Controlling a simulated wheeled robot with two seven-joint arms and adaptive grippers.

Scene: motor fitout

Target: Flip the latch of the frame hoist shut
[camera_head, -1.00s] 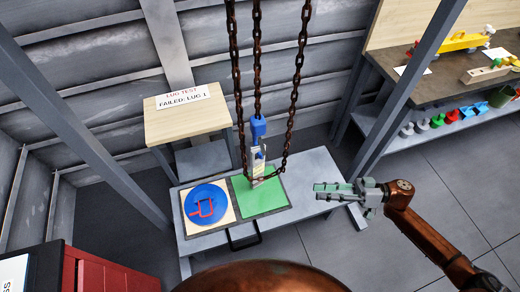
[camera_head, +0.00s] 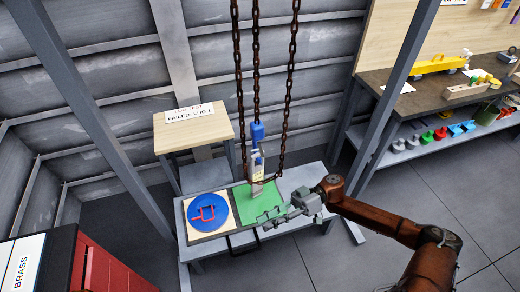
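The frame hoist's chains (camera_head: 256,75) hang down to a blue hook block (camera_head: 257,131). Below the block hangs a pale metal piece with a small yellow mark (camera_head: 257,166), over the back of a green mat (camera_head: 258,202). The latch is too small for me to tell its position. My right gripper (camera_head: 265,216) is over the front right part of the green mat, below and slightly right of the hanging piece, apart from it. Its fingers look parted, with nothing between them. My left gripper is not in view.
A blue disc with a red handle (camera_head: 208,211) lies left of the mat on the grey bench (camera_head: 310,178). A wooden table (camera_head: 194,134) with a lug test sign stands behind. Frame posts (camera_head: 395,100) flank the bench. A red cabinet (camera_head: 110,270) is at front left.

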